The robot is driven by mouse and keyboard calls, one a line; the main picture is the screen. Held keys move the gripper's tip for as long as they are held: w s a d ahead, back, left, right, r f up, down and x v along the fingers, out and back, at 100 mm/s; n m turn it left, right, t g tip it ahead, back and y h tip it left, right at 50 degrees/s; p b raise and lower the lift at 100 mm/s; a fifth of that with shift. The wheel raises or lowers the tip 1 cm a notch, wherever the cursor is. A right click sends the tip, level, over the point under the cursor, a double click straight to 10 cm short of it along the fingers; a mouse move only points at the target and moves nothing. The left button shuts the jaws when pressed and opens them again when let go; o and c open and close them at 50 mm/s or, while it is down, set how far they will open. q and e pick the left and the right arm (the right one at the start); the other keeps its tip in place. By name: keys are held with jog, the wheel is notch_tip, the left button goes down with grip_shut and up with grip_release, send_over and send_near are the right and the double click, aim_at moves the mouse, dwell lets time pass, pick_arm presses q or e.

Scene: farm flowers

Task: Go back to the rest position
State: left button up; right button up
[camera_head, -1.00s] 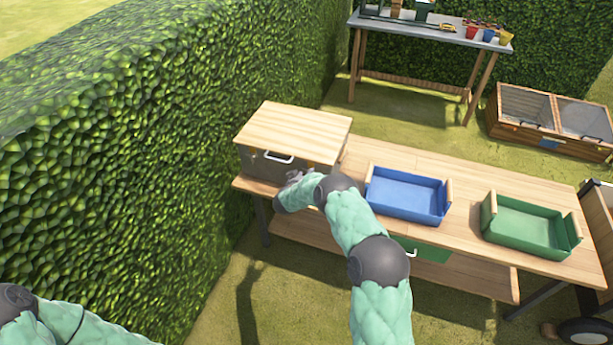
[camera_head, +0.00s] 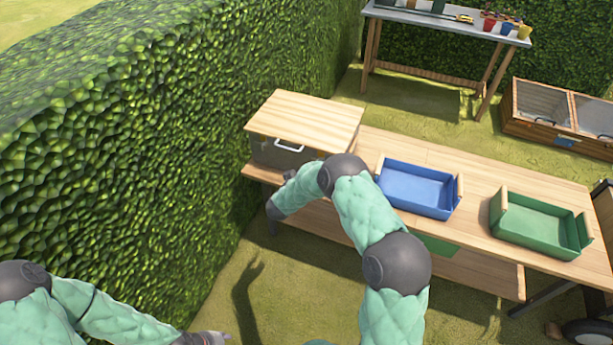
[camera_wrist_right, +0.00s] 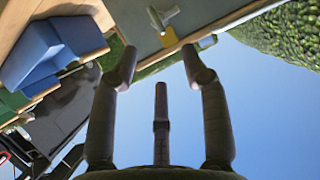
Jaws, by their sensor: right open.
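My right gripper (camera_head: 273,211) is in front of the grey box, below its handle, beside the table's left end. In the right wrist view my right gripper (camera_wrist_right: 160,62) has its fingers spread, with nothing between them. The box's handle (camera_wrist_right: 162,18) shows beyond the fingertips, apart from them. My left gripper (camera_head: 208,339) is at the bottom edge of the head view, over the grass and partly cut off. I cannot see its fingers well enough to tell their state.
A grey box (camera_head: 282,153) with a wooden lid stands on the wooden table (camera_head: 470,183). A blue tray (camera_head: 418,190) and a green tray (camera_head: 538,222) stand to its right. A tall hedge (camera_head: 130,150) closes the left side. Open grass lies before the table.

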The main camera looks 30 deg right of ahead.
jog(key=s+a+f+n+g+y, duration=0.1)
jog(key=s+a+f+n+y, duration=0.4)
jog(key=s+a+f+y, duration=0.7)
jog(key=s+a+f+n+g+y, duration=0.1)
jog(key=s+a+g, duration=0.2)
jog(key=s, duration=0.9)
jog(key=s+a+f+n+g+y, duration=0.1)
jog(key=s+a+g, duration=0.3)
jog(key=s+a, duration=0.6)
jog(key=s, duration=0.2)
jog(key=shift+s+a, duration=0.15)
jog(key=shift+s, duration=0.25)
jog(key=shift+f, duration=0.15)
jog(key=shift+c, duration=0.2)
jog(key=shift+n, duration=0.3)
